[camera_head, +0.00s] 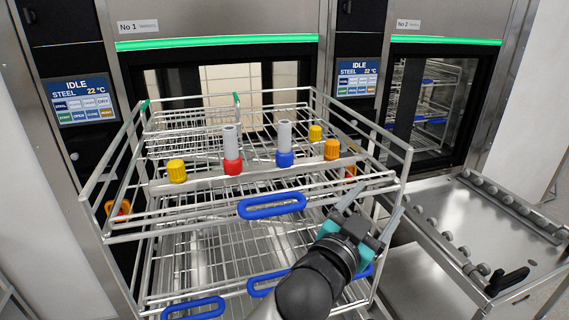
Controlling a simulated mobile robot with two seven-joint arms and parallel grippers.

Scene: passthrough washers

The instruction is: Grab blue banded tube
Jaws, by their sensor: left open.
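The blue banded tube (284,140) is a grey upright tube with a blue band at its base. It stands in the upper level of the wire rack, right of the similar red banded tube (232,150). My left gripper (380,200) is open and empty at the front right corner of the rack, to the right of and nearer than the blue banded tube. Its fingers point up and to the right, clear of the tube. My right gripper is not in view.
The wire rack (180,211) has blue handles (272,205) at its front. Yellow pieces (177,171) and orange pieces (331,150) sit around the tubes. A steel roller table (480,225) stands at right. Two washers with green bars (220,42) stand behind.

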